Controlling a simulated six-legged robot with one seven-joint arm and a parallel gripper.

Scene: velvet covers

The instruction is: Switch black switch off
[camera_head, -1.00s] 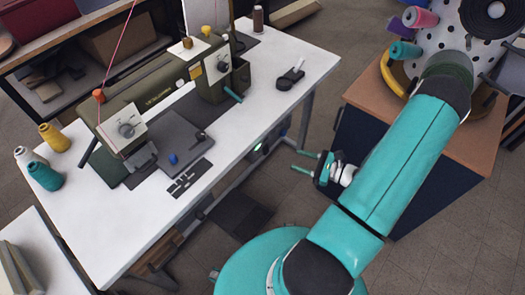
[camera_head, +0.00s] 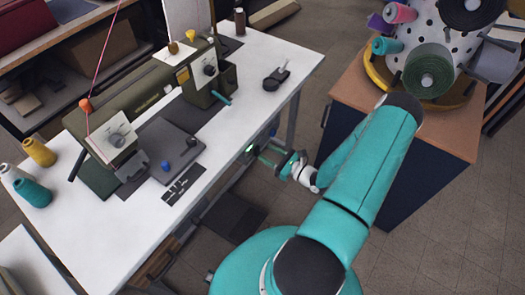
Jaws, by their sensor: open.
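A dark box with a small glowing green light (camera_head: 250,149) is mounted under the right edge of the white sewing table. I take it to hold the black switch, but the switch is too small and partly covered to make out. My gripper (camera_head: 263,156) is open, with its two thin teal fingers pointing left toward the box, just right of the green light. Nothing shows between the fingers. I cannot tell whether a fingertip touches the box.
The white table (camera_head: 262,52) bears an olive sewing machine (camera_head: 150,92), a small black device (camera_head: 276,78) and thread spools (camera_head: 38,152). A wooden-topped cabinet (camera_head: 450,135) with a spool stand is to the right. Grey floor is open at lower right.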

